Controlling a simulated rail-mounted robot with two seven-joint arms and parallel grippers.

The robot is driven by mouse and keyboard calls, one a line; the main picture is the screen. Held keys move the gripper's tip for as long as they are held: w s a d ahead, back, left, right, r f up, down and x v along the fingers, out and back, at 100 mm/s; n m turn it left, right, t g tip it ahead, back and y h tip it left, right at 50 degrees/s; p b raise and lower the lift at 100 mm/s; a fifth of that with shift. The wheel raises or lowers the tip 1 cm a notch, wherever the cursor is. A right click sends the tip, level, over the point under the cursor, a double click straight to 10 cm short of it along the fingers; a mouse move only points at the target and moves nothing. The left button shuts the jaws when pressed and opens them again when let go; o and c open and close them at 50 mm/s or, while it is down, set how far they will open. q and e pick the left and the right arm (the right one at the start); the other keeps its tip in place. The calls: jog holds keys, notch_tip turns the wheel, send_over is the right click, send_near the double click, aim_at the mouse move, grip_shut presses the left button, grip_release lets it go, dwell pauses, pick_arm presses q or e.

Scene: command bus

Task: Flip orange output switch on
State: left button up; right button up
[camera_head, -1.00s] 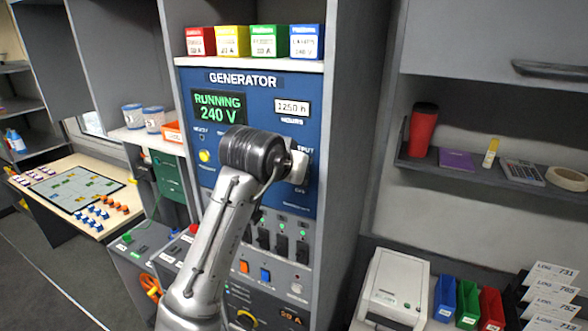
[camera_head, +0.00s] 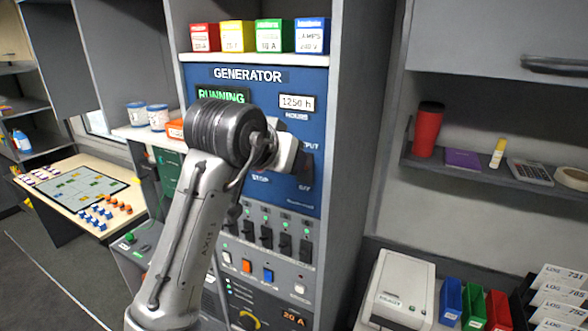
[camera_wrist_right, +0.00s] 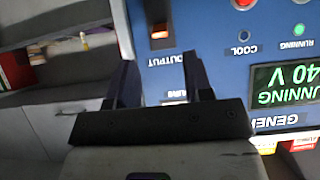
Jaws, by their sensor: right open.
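The orange output switch (camera_wrist_right: 160,35) shows in the right wrist view, on the blue generator panel beside the upside-down OUTPUT label. In the head view my right wrist and gripper hide it; part of the OUTPUT label and the OFF label show around them. My right gripper (camera_wrist_right: 157,72) is open, with its two dark fingers apart and nothing between them. The switch lies beyond the fingertips, roughly in line with the gap, and looks clear of both fingers. In the head view the gripper (camera_head: 298,166) is at the panel's right side. My left gripper is out of view.
Below the blue panel (camera_head: 310,75) are a row of dark breakers (camera_head: 266,237) and small coloured switches, including another orange one (camera_head: 247,266). Coloured boxes (camera_head: 268,37) stand on the shelf above. The cabinet's grey side wall (camera_head: 350,150) stands just right of the gripper.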

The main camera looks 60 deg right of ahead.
jog(key=b+v, duration=0.1)
jog(key=v, duration=0.5)
jog(key=shift+a+r, duration=0.25)
jog(key=shift+a, duration=0.05)
dwell(0.3)
